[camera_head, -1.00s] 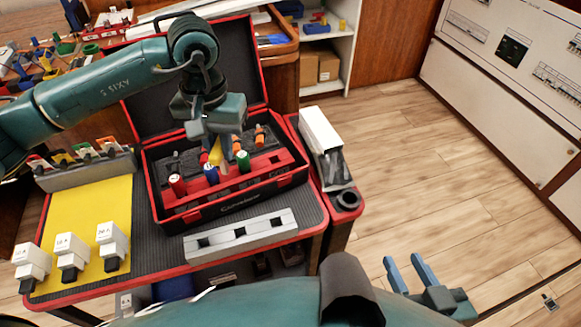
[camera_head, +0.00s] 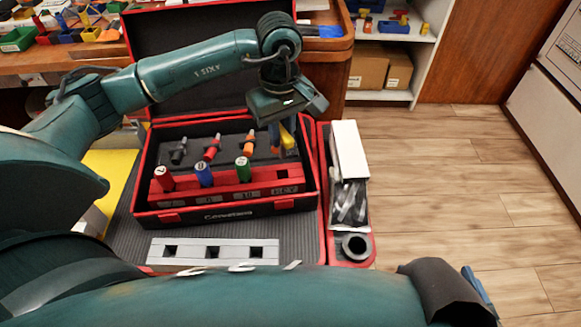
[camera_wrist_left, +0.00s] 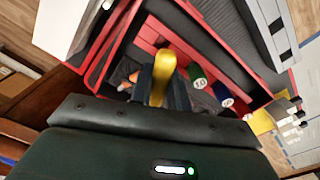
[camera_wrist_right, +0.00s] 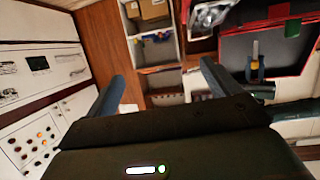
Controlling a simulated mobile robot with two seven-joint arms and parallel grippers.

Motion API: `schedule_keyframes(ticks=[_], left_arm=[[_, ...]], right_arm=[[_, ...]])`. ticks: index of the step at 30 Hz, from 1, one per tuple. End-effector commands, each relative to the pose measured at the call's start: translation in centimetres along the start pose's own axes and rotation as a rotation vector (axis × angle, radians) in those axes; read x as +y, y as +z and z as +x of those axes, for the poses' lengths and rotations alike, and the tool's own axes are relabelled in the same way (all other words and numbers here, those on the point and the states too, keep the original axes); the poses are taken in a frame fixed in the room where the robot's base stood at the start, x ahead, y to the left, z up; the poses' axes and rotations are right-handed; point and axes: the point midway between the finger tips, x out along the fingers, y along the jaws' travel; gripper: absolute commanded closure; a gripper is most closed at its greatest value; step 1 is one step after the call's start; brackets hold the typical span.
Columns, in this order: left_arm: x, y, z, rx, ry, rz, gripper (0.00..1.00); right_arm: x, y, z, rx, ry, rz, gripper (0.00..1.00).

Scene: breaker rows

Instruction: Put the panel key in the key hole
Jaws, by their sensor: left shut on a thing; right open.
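The yellow-handled panel key (camera_head: 288,137) is in my left gripper (camera_head: 281,139), above the right end of the open toolbox. In the left wrist view the yellow handle (camera_wrist_left: 161,77) stands between the two dark fingers. The key's lower end is hidden. The key hole (camera_head: 283,174) appears to be the square opening at the right end of the red strip, above a label reading KEY. The key is above and behind this opening. My right gripper (camera_wrist_right: 165,85) is open and empty, far from the toolbox; only part of it shows at the head view's lower right.
The red strip also holds red (camera_head: 164,178), blue (camera_head: 204,174) and green (camera_head: 243,169) cylinders. A grey three-hole block (camera_head: 213,261) lies in front. A white box (camera_head: 348,150) and black ring (camera_head: 355,246) are to the right.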

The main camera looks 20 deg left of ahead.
Motion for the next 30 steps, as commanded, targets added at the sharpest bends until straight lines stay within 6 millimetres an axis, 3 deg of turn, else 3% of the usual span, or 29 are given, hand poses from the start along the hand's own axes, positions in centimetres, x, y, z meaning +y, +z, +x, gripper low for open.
schedule_keyframes(ticks=[7,18,30], left_arm=[[-0.1,0.1,4.5,-0.002,-0.004,-0.002,1.00],[-0.1,0.1,9.1,-0.002,-0.003,0.001,1.00],[0.0,0.1,9.8,0.000,0.000,0.001,1.00]], right_arm=[[-0.6,1.1,0.2,-0.015,-0.014,-0.016,0.11],[-0.4,1.5,0.7,-0.004,-0.013,-0.046,0.11],[-0.3,1.1,1.0,0.033,-0.008,-0.054,0.11]])
